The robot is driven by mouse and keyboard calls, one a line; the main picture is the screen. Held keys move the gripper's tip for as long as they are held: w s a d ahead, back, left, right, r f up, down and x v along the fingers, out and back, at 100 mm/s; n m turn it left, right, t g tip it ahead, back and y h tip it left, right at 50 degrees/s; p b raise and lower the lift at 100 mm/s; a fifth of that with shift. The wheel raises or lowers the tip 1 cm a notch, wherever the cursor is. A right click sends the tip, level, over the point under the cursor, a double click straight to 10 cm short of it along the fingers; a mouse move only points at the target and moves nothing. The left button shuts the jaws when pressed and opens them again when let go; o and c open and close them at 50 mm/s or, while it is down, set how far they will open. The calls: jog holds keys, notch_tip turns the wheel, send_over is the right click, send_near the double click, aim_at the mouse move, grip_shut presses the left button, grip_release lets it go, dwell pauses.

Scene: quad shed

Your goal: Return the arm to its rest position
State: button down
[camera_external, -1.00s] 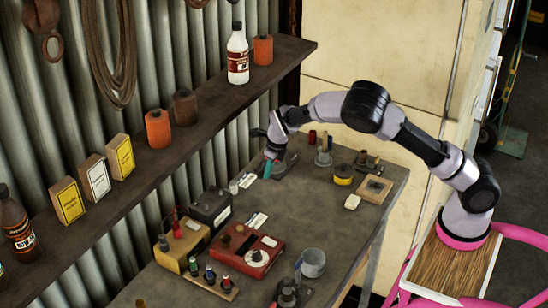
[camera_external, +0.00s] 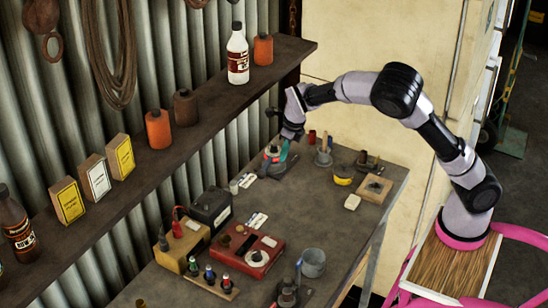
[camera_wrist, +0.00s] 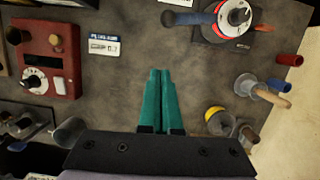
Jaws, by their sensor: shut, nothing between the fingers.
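My gripper (camera_external: 284,150) is above the far end of the workbench (camera_external: 330,215), pointing down. Its teal fingers are together and empty. In the wrist view the gripper (camera_wrist: 160,75) shows both fingers side by side over bare bench top, with nothing between them. My arm arches from its pink-ringed base at the right over the bench. Behind and below the fingers in the external view is a dial device with a red ring (camera_external: 271,155), partly hidden. It shows at the top of the wrist view (camera_wrist: 236,16), apart from the fingers.
A red box with a dial (camera_external: 250,250), a black box (camera_external: 211,208), a yellow box (camera_external: 180,248) and a grey mug (camera_external: 313,263) stand on the bench. A yellow-topped roll (camera_external: 343,175) is at the right. A shelf (camera_external: 200,100) with bottles runs along the wall.

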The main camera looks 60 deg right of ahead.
jog(key=shift+s+r, duration=0.1)
jog(key=shift+r, duration=0.15)
jog(key=s+d+r+n+t+y, duration=0.15)
jog(key=s+r+n+y, duration=0.25)
jog(key=s+r+n, duration=1.2)
jog(key=s+r+n+t+h, duration=0.1)
jog(key=s+r+n, duration=0.2)
jog(key=s+n, duration=0.4)
jog(key=s+r+n+t+h, duration=0.1)
jog(key=s+r+n+t, duration=0.1)
jog(key=s+n, duration=0.6)
jog(key=s+r, duration=0.1)
jog(key=s, duration=0.4)
jog(key=shift+s, duration=0.3)
jog(key=shift+w+r, duration=0.1)
jog(key=shift+w, duration=0.05)
